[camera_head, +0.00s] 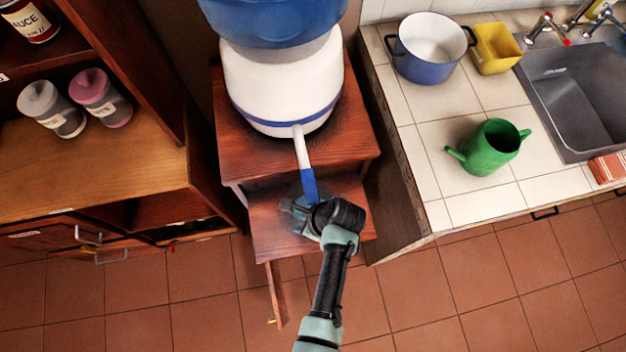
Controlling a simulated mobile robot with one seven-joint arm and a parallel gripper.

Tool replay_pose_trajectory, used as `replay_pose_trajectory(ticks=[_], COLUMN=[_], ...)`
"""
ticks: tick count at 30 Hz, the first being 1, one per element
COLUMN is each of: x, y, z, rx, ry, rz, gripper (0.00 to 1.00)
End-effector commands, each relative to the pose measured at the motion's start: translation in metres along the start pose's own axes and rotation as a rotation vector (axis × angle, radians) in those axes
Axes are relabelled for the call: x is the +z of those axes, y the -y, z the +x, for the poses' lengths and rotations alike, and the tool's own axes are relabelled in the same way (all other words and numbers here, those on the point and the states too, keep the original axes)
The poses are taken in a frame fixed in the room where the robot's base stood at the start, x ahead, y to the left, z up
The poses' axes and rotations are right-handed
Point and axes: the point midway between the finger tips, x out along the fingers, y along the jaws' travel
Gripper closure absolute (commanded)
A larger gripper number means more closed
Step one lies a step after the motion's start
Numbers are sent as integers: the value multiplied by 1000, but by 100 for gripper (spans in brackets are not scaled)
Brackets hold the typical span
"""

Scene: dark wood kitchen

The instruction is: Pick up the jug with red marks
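No jug with red marks shows in the head view. A large white vessel (280,80) with a blue top and a blue band stands on a wooden cabinet; the picture's top edge cuts it off. A thin white stem with a blue end (309,186) reaches down from it toward my gripper (298,207). My gripper is over the lower wooden surface, beside the blue end; I cannot tell whether they touch. My wrist hides most of the fingers. A green can with a spout and handle (488,150) stands on the tiled counter at the right.
A blue pot (425,67), a yellow container (495,48) and a sink (580,95) are at the right. Shelves at the left hold jars (100,97) and a red-labelled sauce container (29,20). A cabinet door (277,295) stands open below the gripper. Tiled floor (480,300) is clear in front.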

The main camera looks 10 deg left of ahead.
Motion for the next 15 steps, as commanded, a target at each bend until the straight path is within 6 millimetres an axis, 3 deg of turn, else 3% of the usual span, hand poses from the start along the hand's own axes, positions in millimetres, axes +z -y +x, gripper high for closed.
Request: replay_pose_trajectory(ticks=[7,14,15], x=[0,0,0], y=[0,0,0], z=[2,2,2], rx=[-1,0,0], ry=[0,0,0], rz=[0,0,0], gripper=[60,100,100])
